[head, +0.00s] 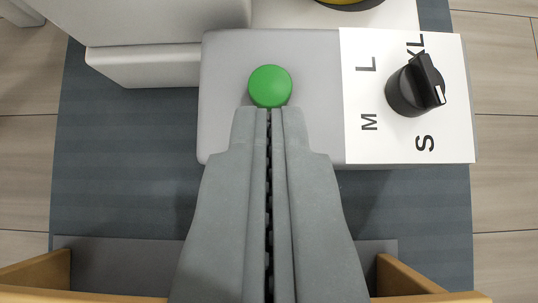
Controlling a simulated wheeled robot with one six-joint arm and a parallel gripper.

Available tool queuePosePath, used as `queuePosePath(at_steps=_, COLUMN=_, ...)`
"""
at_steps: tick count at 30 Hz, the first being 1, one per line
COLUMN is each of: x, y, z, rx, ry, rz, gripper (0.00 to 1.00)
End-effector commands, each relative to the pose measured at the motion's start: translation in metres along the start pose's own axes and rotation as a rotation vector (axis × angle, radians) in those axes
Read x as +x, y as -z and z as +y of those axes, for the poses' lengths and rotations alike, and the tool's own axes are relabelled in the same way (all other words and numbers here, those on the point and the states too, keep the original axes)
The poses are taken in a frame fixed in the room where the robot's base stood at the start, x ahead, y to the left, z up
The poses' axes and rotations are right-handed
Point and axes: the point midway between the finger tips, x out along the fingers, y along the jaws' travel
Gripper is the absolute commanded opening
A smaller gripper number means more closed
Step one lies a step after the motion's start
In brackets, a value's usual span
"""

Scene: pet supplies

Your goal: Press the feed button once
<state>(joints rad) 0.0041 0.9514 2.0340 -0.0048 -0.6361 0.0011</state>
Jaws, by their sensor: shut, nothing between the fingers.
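The feed button (270,86) is a round green cap on the grey top of a control box (225,75). My gripper (270,110) is shut and empty. Its fingertips show just below the button in the picture, at its near edge. I cannot tell from this view whether they touch the button or hover above it.
Right of the button, a white panel (356,100) carries a black knob (408,90) with size letters around it. A white housing (150,30) stands behind left, with part of a bowl (350,3) at the top. A dark mat (120,160) lies beneath. Wooden edges (35,272) are in front.

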Motion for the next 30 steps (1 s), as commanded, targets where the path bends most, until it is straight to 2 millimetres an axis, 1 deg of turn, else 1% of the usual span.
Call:
queuePosePath(at_steps=1, x=-0.007, y=0.0, z=0.0, rx=0.0, ry=0.0, rz=0.0, gripper=0.0)
queuePosePath(at_steps=3, x=-0.015, y=0.001, z=0.0, rx=0.0, ry=0.0, rz=0.0, gripper=0.0)
queuePosePath(at_steps=9, x=-0.026, y=0.0, z=0.0, rx=0.0, ry=0.0, rz=0.0, gripper=0.0)
queuePosePath(at_steps=30, x=-0.027, y=0.001, z=0.0, rx=0.0, ry=0.0, rz=0.001, gripper=0.0)
